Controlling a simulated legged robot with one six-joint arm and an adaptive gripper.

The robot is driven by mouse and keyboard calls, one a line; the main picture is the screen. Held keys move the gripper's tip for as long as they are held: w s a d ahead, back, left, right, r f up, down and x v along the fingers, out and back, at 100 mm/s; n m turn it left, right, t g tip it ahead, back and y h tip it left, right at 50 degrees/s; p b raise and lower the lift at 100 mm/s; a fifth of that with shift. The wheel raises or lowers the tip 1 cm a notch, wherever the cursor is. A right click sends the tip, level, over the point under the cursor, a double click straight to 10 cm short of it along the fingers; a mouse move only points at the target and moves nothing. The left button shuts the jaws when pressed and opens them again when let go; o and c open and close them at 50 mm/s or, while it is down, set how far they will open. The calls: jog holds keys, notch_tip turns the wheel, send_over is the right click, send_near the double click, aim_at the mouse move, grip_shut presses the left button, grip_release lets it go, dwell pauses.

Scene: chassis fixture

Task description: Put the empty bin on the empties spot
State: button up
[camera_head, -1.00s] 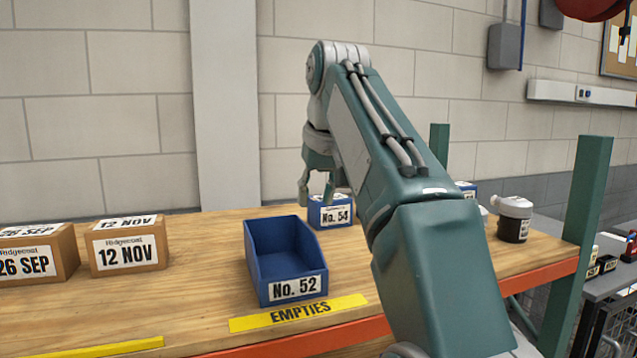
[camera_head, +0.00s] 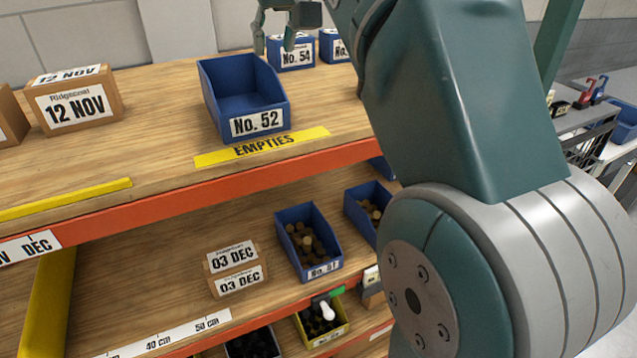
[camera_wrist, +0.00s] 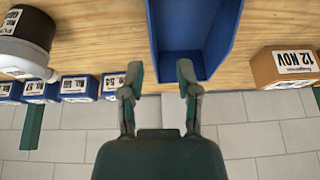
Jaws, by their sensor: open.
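The empty blue bin No. 52 (camera_head: 243,100) stands upright on the upper wooden shelf, just behind the yellow EMPTIES strip (camera_head: 262,146). Nothing shows inside it. In the wrist view the bin (camera_wrist: 193,38) lies beyond my fingertips, its near wall close to the right finger. My gripper (camera_wrist: 159,75) is open with nothing between its fingers. In the head view my gripper (camera_head: 275,42) shows at the top, behind the bin and apart from it; its upper part is cut off by the frame edge.
A 12 NOV carton (camera_head: 76,98) stands left. An orange-red beam (camera_head: 190,182) edges the upper shelf.

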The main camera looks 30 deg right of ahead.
jog(key=s+a+f, duration=0.1)
jog(key=s+f, duration=0.8)
jog(key=f, duration=0.5)
jog(key=s+a+f, duration=0.1)
jog(key=s+f, duration=0.9)
jog(key=f, duration=0.5)
jog(key=shift+a+t, duration=0.3)
jog(key=shift+t, duration=0.1)
